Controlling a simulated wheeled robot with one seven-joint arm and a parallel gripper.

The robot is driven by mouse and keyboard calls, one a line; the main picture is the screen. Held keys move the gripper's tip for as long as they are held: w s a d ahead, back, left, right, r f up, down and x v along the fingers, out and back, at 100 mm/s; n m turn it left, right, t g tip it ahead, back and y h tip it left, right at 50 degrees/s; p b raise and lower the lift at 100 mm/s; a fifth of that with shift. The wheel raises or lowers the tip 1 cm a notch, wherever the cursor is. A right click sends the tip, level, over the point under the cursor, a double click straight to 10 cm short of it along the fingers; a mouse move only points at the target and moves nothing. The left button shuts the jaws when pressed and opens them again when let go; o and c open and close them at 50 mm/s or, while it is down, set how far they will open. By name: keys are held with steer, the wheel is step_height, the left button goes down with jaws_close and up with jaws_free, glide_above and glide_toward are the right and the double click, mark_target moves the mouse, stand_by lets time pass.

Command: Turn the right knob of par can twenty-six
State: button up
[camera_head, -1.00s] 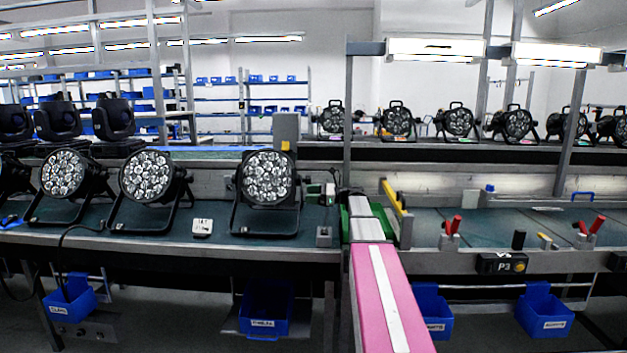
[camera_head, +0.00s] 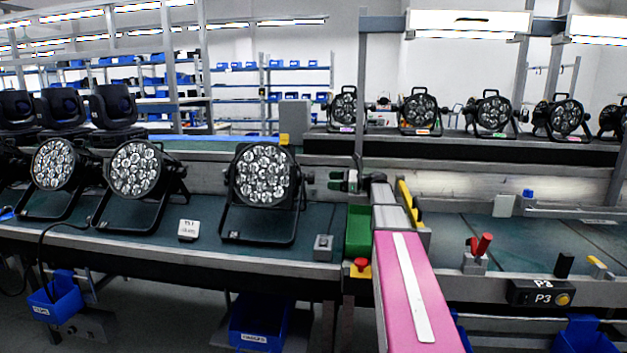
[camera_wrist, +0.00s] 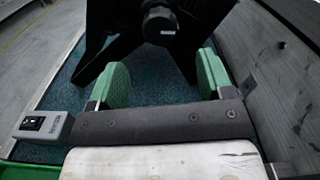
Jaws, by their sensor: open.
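The nearest par can (camera_head: 263,177) stands on the green-topped bench, its round multi-lens face forward in a black yoke. In the head view a dark knob (camera_head: 309,178) shows on its right side. Two more par cans, a middle one (camera_head: 140,170) and a left one (camera_head: 56,166), stand to its left. No number is readable on them, so I cannot tell which is twenty-six. My gripper (camera_head: 337,181) is just right of the nearest can's knob, apart from it. In the wrist view my gripper (camera_wrist: 162,82) has its green fingers apart and empty, with a round black knob (camera_wrist: 160,24) ahead between them.
A small grey box (camera_head: 323,247) stands on the bench below my gripper, and a white label block (camera_head: 188,229) lies left of the nearest can. A green bin (camera_head: 359,232) and a red button (camera_head: 361,264) are near my arm. More par cans (camera_head: 419,110) stand on the rear line.

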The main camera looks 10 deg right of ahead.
mark_target(314, 179)
steer(key=x, duration=0.9)
steer(key=c, duration=0.9)
